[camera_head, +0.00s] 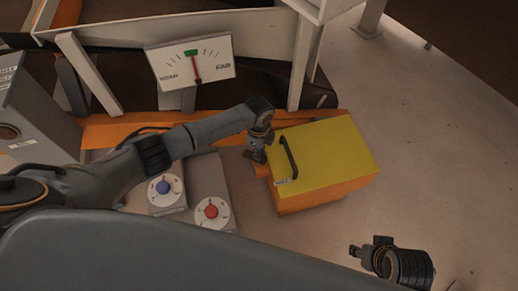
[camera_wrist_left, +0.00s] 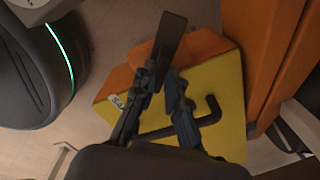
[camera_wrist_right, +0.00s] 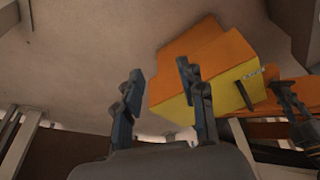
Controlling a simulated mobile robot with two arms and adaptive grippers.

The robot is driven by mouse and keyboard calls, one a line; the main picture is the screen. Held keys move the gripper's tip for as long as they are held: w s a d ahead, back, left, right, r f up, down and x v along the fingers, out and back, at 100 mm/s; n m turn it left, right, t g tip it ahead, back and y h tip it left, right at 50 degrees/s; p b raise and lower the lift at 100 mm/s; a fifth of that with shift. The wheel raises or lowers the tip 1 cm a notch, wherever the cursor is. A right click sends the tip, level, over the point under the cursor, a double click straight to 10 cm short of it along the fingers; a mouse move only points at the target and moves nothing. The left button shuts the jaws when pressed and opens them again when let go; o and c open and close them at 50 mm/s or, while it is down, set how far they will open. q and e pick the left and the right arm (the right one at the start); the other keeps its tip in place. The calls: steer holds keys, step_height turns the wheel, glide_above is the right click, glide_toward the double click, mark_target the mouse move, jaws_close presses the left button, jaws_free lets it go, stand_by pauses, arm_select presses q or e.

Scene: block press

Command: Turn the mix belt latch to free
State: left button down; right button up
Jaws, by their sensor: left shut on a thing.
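The yellow-topped orange box (camera_head: 325,155) stands on the floor, right of centre in the head view. A black bar handle (camera_head: 288,157) runs along its lid, with a small label (camera_head: 286,182) near one end; I cannot read it. My left gripper (camera_head: 257,151) is at the box's left side. In the left wrist view, its fingers (camera_wrist_left: 163,82) are closed on a dark flat lever (camera_wrist_left: 170,38) beside the box, which I take for the latch. The fingers hide its lower part. My right gripper (camera_wrist_right: 160,78) is open and empty, apart from the box.
A blue knob (camera_head: 163,187) and a red knob (camera_head: 211,211) on white dials sit left of the box. An orange beam (camera_head: 110,131) runs behind my left arm.

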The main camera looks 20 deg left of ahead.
arm_select(q)
steer(key=m, duration=0.2)
steer(key=shift+m, duration=0.4)
steer(key=m, duration=0.2)
steer(key=shift+w+d+m, duration=0.1)
steer(key=shift+m, duration=0.2)
steer(key=m, duration=0.2)
steer(key=shift+m, duration=1)
arm_select(e)
steer(key=shift+x, duration=1)
steer(key=shift+s, duration=0.2)
